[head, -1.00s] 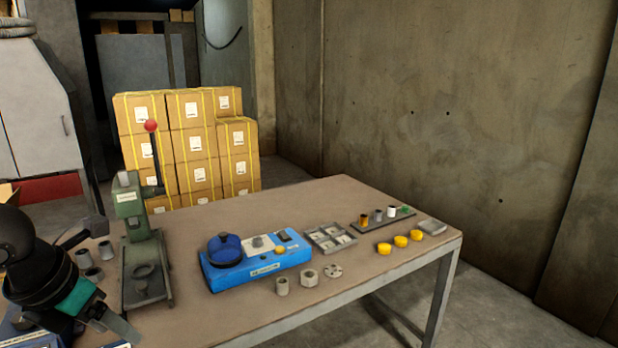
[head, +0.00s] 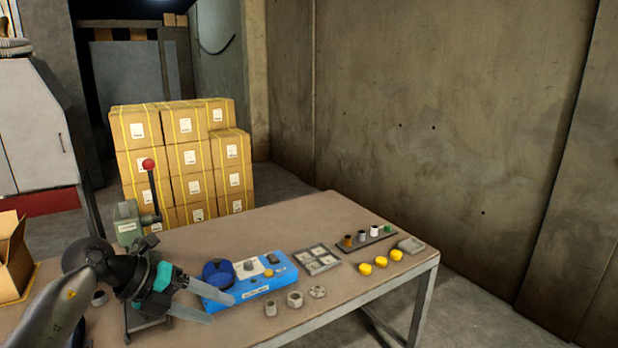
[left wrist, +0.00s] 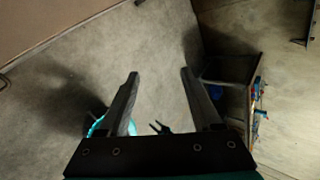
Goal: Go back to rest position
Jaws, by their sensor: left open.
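My left gripper (head: 221,309) is open and empty. In the head view it is in front of the green press (head: 128,224) with the red-knobbed lever, and its fingers overlap the near left part of the blue device (head: 262,284). My right gripper is not recognisable in either view.
The brown table (head: 365,300) carries a sectioned tray (head: 317,260), a strip with small cylinders (head: 370,238), yellow caps (head: 381,262) and grey metal parts (head: 294,299). Stacked cartons (head: 180,160) stand behind it. An open cardboard box (head: 12,262) is at left. The right wall side is clear.

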